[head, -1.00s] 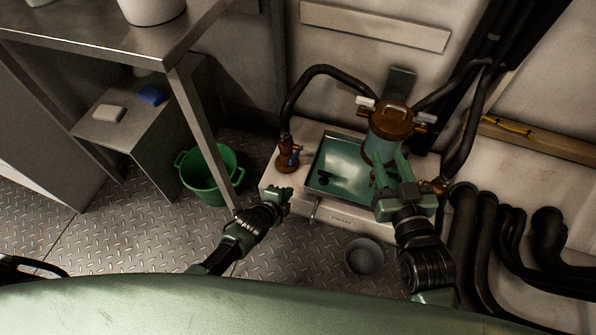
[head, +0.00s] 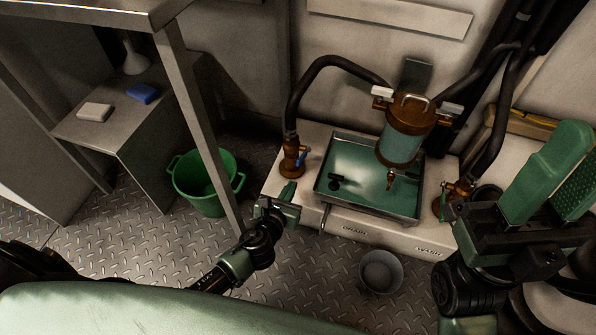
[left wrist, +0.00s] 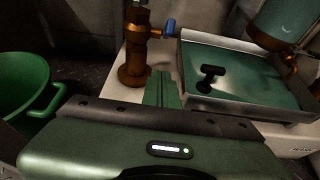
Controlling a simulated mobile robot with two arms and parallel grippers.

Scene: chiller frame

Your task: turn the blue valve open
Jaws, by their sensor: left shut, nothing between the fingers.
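The blue valve (head: 301,158) is a small blue lever on the brown left fitting at the white base. In the left wrist view the blue lever (left wrist: 169,26) sticks out to the right of the brown fitting. My left gripper (head: 288,192) is shut and empty, just in front of and below the valve, apart from it. In the left wrist view its closed fingers (left wrist: 162,90) point towards the base of the fitting. My right gripper (head: 562,175) is raised near the camera at the right, its fingers apart and empty, far from the valve.
A metal tray (head: 370,207) with a small black part (head: 336,184) lies right of the valve. A brown and teal canister (head: 404,130) stands over it. A green bucket (head: 204,190) and table leg are at the left. A grey bowl (head: 381,272) stands on the floor in front.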

